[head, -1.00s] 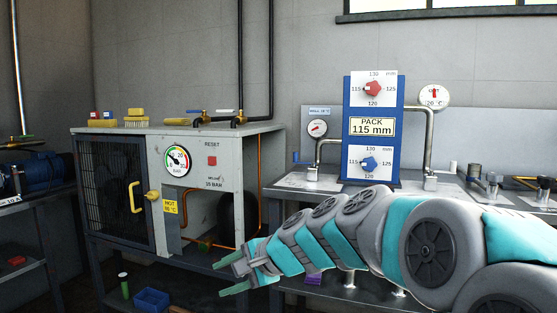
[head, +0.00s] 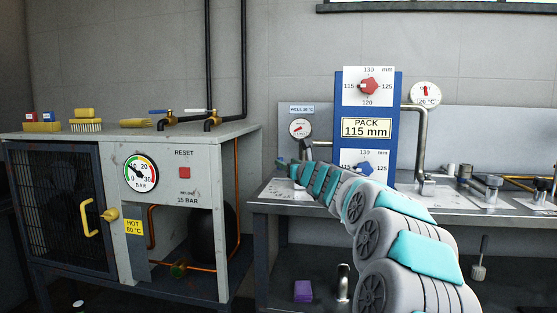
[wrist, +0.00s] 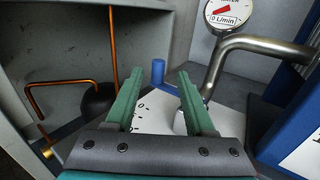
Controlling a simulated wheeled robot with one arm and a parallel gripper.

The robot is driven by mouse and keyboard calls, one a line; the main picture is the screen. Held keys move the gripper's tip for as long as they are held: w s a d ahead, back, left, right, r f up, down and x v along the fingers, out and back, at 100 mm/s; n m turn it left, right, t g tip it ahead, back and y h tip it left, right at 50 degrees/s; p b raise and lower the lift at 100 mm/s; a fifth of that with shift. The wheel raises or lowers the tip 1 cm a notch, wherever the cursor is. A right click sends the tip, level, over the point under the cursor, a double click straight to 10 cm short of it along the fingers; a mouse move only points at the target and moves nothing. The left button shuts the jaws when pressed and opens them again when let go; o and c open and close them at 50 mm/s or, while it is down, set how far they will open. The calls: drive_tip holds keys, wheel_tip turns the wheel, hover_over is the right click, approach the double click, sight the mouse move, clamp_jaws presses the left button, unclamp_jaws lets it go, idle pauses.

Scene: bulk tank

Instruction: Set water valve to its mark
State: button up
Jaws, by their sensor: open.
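My gripper (head: 281,168) is open and empty over the left end of the back bench. In the wrist view its two green fingers (wrist: 172,90) are spread above a white plate (wrist: 147,122) with dark marks. A small blue upright piece (wrist: 158,71) stands beyond and between the fingertips; I cannot tell whether it is the valve's handle. It is apart from the fingers. The round L/min gauge (wrist: 229,12) with a red needle is behind, also in the head view (head: 300,129). A metal pipe (wrist: 262,44) runs below it. The gripper hides most of the plate in the head view.
The grey cabinet (head: 200,185) with a pressure gauge stands close on the left. A blue panel (head: 339,120) reading PACK 115 mm with red and blue knobs is right of my gripper. Blue and white lever valves (head: 202,112) sit on the cabinet.

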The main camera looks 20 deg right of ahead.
sight(282, 160)
drive_tip(key=w+p, duration=0.1)
drive_tip(key=w, duration=0.3)
drive_tip(key=shift+w+a+p, duration=0.1)
drive_tip(key=shift+w+p, duration=0.2)
drive_tip(key=shift+w, duration=0.6)
clamp_jaws()
idle(0.9)
